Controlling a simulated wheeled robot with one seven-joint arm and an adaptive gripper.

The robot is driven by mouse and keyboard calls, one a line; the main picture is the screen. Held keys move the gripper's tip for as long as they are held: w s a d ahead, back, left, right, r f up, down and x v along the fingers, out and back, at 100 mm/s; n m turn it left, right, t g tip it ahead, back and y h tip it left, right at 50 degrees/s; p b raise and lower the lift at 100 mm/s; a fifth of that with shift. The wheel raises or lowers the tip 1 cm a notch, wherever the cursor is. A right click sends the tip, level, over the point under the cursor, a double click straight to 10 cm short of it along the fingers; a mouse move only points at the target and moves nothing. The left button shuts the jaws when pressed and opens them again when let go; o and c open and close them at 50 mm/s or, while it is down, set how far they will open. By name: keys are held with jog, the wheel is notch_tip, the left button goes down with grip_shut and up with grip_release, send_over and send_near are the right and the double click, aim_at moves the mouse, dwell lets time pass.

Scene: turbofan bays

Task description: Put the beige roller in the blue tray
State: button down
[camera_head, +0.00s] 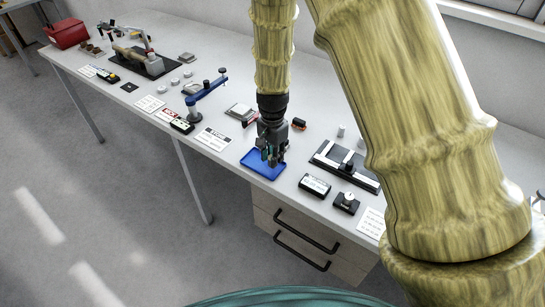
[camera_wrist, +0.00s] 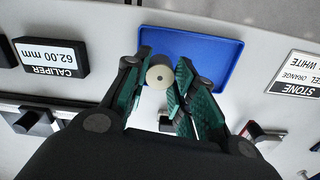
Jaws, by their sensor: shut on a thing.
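The blue tray (camera_wrist: 222,60) lies behind and beneath the roller in the wrist view. In the head view my gripper (camera_head: 273,158) points down over the blue tray (camera_head: 262,173), at its back part. The roller cannot be made out in the head view. I cannot tell how far above the tray floor the roller is.
A caliper display (camera_wrist: 50,56) reading 62.00 mm and a STONE card (camera_wrist: 297,74) flank the tray. In the head view, a black fixture with pale rails (camera_head: 345,165) stands right of the tray. A blue-armed stand (camera_head: 205,95) is to the left. The table's front edge is close to the tray.

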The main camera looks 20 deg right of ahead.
jog(key=shift+f, duration=0.95)
jog(key=shift+f, duration=0.15)
jog(key=c, duration=1.2)
grip_release()
jog(key=shift+o, duration=0.2)
notch_tip(320, 180, up, 12)
jog(key=b, duration=0.2)
jog(key=shift+b, duration=0.4)
